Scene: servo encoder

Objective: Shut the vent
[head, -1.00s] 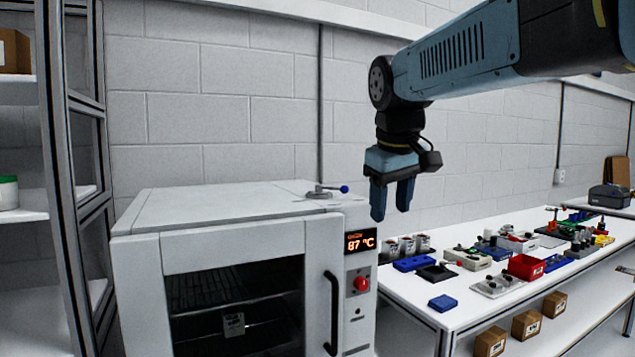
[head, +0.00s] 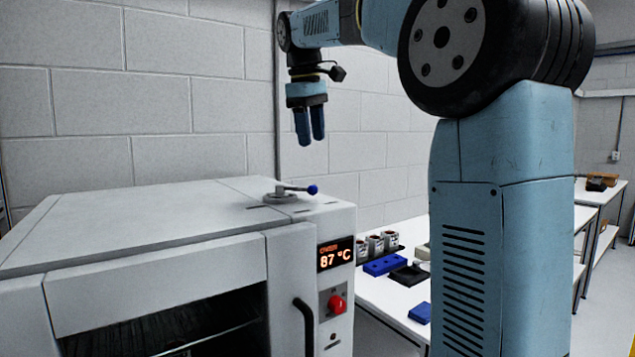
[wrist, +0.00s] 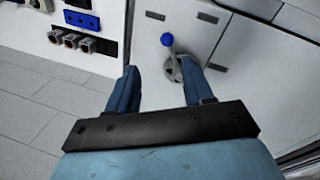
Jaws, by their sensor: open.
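The vent is a grey metal disc with a short lever (head: 296,189) that ends in a blue knob, on top of the white oven (head: 140,220) near its right front corner. The lever points to the right in the head view. My gripper (head: 310,143) is open and empty, above the lever and apart from it. In the wrist view the blue-knobbed lever (wrist: 169,52) shows beyond my gripper (wrist: 158,75), near the right finger, which overlaps part of the disc's edge.
The oven front has a display (head: 335,254) reading 87 °C, a red button (head: 337,303) and a black door handle (head: 304,328). A white bench (head: 385,300) with cups and blue parts stands to the right. A block wall is behind.

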